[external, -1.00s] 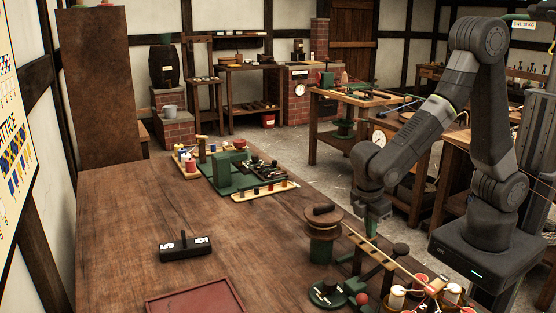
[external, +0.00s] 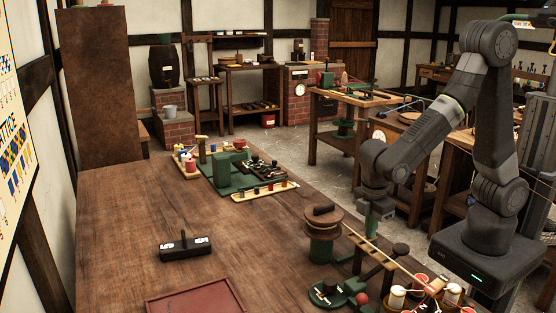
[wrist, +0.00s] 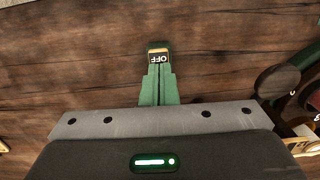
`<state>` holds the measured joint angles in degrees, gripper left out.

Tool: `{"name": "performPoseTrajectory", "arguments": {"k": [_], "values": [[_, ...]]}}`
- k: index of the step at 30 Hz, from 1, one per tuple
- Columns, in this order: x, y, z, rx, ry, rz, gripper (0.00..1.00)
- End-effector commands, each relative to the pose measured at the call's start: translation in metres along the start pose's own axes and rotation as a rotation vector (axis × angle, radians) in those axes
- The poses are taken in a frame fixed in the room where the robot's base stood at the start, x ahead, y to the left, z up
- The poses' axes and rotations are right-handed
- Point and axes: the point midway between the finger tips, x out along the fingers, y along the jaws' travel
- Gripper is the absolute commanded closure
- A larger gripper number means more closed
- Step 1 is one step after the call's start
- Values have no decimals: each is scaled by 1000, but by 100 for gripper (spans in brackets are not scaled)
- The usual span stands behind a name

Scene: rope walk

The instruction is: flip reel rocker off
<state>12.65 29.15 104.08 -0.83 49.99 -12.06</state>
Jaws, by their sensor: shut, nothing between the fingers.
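A small dark block with a brass-edged OFF label (wrist: 159,57), which looks like the reel rocker, shows in the wrist view just beyond my fingertips. My gripper (wrist: 158,70) is shut and empty, its green fingers together over the near edge of the label; I cannot tell whether they touch it. The other end of the rocker is hidden by my fingers. In the external view my gripper (external: 373,226) points down behind the wooden-topped green reel (external: 323,240), at the bench's right side. I cannot make out the rocker there.
Jars and red-topped pots (external: 397,297) crowd the near right corner. A black box with white labels (external: 185,246) sits on the open wooden bench top (external: 120,215).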

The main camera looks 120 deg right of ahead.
Motion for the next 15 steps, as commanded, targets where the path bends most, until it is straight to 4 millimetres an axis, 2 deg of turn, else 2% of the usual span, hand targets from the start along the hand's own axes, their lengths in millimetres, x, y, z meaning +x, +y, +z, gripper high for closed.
{"name": "performPoseTrajectory", "arguments": {"k": [1, 8, 11, 15], "values": [[6, -2, -5, -1, 10, -3, 100], [3, -2, -5, -1, 12, -3, 100], [-6, -1, -3, -1, 12, -2, 100], [-28, -1, 2, 0, 12, -1, 100]]}}
